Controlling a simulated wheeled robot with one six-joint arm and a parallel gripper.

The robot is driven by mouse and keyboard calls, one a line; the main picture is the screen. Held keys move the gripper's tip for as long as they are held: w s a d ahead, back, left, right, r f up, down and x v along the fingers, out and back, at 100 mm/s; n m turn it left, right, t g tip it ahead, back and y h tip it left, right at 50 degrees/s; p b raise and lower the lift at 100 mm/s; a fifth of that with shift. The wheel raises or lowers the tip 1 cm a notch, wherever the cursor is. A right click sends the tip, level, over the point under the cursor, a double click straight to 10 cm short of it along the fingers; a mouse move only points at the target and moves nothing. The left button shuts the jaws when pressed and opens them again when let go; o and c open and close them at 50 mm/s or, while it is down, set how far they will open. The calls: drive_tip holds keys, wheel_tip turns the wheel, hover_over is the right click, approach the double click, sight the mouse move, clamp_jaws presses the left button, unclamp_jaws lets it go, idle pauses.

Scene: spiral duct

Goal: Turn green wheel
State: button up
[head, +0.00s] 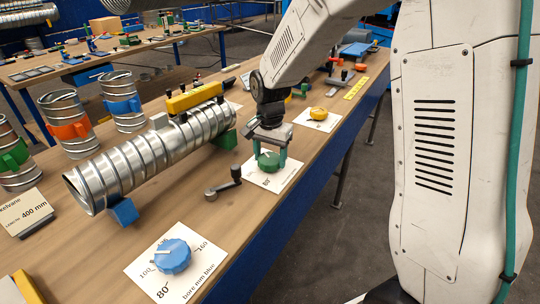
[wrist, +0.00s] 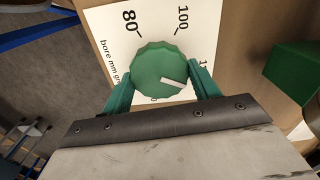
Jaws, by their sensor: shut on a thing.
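The green wheel (head: 268,160) sits on a white card (head: 288,178) near the table's right edge in the head view. In the wrist view the green wheel (wrist: 160,68) has a pale pointer mark at its lower right. The card (wrist: 105,20) shows the numbers 80 and 100 and "bore mm gr"; its other print is partly hidden. My gripper (head: 269,152) comes down over the wheel from above. In the wrist view its two green fingers (wrist: 162,85) stand on either side of the wheel, shut on it.
A dark crank handle (head: 223,184) lies close to the green wheel's card.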

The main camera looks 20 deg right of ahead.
sight(270, 157)
drive_tip(key=shift+n, duration=0.3)
drive_tip(key=n, duration=0.5)
drive_tip(key=shift+n, duration=0.3)
drive_tip(key=n, duration=0.6)
drive_tip(key=shift+a, duration=0.1)
idle(0.4)
drive_tip(key=o, duration=1)
drive_tip(key=shift+c, duration=0.2)
drive_tip(key=shift+r, duration=0.1)
wheel_tip(270, 157, up, 8)
drive_tip(key=shift+f, duration=0.2)
